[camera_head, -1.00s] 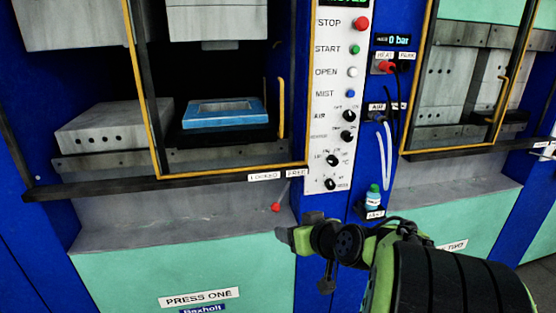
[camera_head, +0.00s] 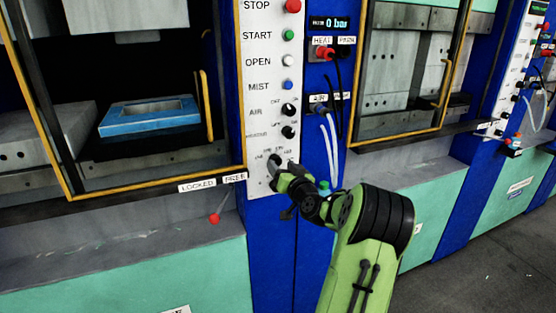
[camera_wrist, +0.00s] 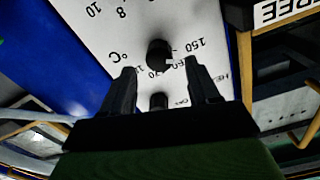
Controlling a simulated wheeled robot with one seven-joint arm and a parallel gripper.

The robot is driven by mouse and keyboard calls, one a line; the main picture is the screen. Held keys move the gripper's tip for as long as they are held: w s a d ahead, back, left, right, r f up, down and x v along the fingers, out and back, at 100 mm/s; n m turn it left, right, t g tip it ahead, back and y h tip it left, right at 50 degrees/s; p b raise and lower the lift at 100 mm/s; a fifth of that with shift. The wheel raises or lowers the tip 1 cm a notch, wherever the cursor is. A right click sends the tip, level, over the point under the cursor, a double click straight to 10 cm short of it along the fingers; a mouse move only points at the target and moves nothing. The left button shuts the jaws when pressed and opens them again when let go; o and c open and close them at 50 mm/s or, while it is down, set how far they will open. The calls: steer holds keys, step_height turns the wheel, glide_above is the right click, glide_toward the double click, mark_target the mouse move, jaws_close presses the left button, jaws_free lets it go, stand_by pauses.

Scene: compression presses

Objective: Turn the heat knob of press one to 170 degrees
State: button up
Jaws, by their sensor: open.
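The heat knob (camera_wrist: 158,52) of press one is a small black dial on the white control panel (camera_head: 262,90). In the wrist view it sits just beyond and between my fingertips, with 150, 170 and °C printed around it. Its pale pointer mark seems to face the lower right; the exact reading is unclear. My gripper (camera_wrist: 160,70) is open, a dark finger on each side, and I cannot see contact. In the head view my gripper (camera_head: 283,165) is at the panel's lower part and largely hides the heat knob.
Another black knob (camera_wrist: 158,101) shows between my fingers in the wrist view. Above the gripper in the head view are the heater knob (camera_head: 288,132) and air knob (camera_head: 289,110). A red-tipped lever (camera_head: 215,218) is at left, and hoses (camera_head: 332,145) hang at right.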

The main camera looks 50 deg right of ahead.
mark_target(278, 162)
steer(key=shift+x, duration=1.55)
steer(key=shift+c, duration=0.3)
steer(key=shift+f, duration=0.1)
steer(key=c, duration=1)
